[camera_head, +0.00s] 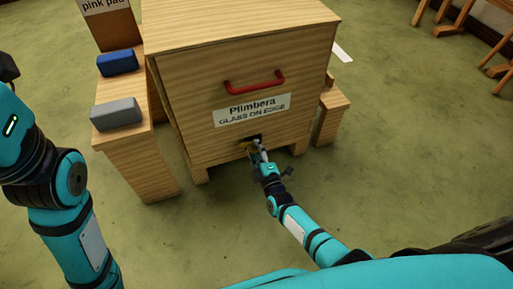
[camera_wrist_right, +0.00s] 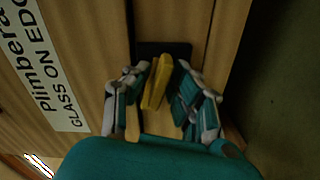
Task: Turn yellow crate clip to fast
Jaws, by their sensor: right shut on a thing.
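The wooden crate (camera_head: 190,60) stands in the middle of the head view, with a label (camera_head: 252,110) reading "Plimbera GLASS ON EDGE". The yellow clip (camera_wrist_right: 157,82) sits low on its front, in front of a dark plate (camera_wrist_right: 165,47). It also shows as a small yellow patch in the head view (camera_head: 245,147). My right gripper (camera_head: 258,146) is at the clip, and in the right wrist view its fingers (camera_wrist_right: 160,78) close on it from both sides. No fast marking is readable. My left arm shows at the left, but its gripper is out of view.
A red handle (camera_head: 254,82) juts from the crate front above the label. A blue block (camera_head: 117,62) and a grey block (camera_head: 116,114) lie on a wooden stand at left. A low wooden piece (camera_head: 331,113) stands right of the crate. The green floor around is mostly clear.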

